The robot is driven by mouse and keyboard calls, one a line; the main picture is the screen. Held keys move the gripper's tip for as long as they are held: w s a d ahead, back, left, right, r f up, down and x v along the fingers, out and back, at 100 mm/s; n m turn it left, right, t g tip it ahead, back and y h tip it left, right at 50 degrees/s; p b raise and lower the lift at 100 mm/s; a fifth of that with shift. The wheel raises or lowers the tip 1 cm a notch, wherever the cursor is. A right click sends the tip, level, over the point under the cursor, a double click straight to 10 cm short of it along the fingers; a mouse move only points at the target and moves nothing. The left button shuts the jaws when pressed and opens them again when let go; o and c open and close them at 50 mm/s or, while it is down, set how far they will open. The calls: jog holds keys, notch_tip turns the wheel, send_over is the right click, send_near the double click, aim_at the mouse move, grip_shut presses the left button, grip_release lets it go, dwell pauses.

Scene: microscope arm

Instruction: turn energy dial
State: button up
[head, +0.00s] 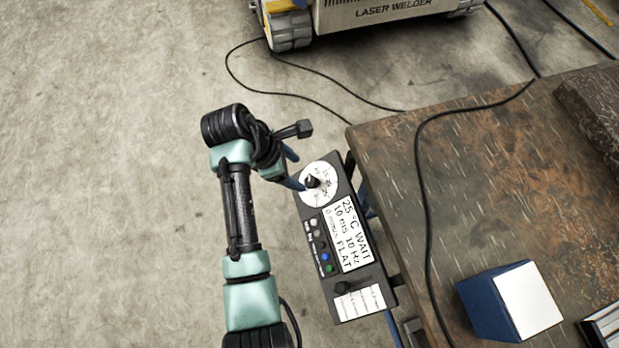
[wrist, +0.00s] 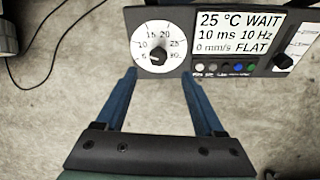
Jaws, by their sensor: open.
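The energy dial (head: 326,172) is a round white scale with a small dark knob (head: 312,181) at the upper end of a dark control panel (head: 312,262). In the wrist view the dial (wrist: 158,37) reads from 5 to 30, and its knob (wrist: 155,57) sits low at its middle. My gripper (head: 295,171) is at the panel's left edge, beside the dial. In the wrist view my gripper (wrist: 161,76) has its two blue fingers apart, with nothing between them. Their tips reach the panel's lower edge, one to each side of the dial. I cannot tell whether they touch the panel.
The panel has a display (head: 350,233), several small buttons and a slider (head: 352,286). A worktable (head: 480,190) stands to its right, with a blue and white box (head: 510,300) on it. A laser welder (head: 380,12) is behind, with cables on the floor. Floor at left is clear.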

aim_at(311, 181)
jog(key=b+x, duration=0.1)
jog(key=x, duration=0.8)
jog(key=shift+b, duration=0.35)
jog(key=shift+r, duration=0.1)
grip_shut()
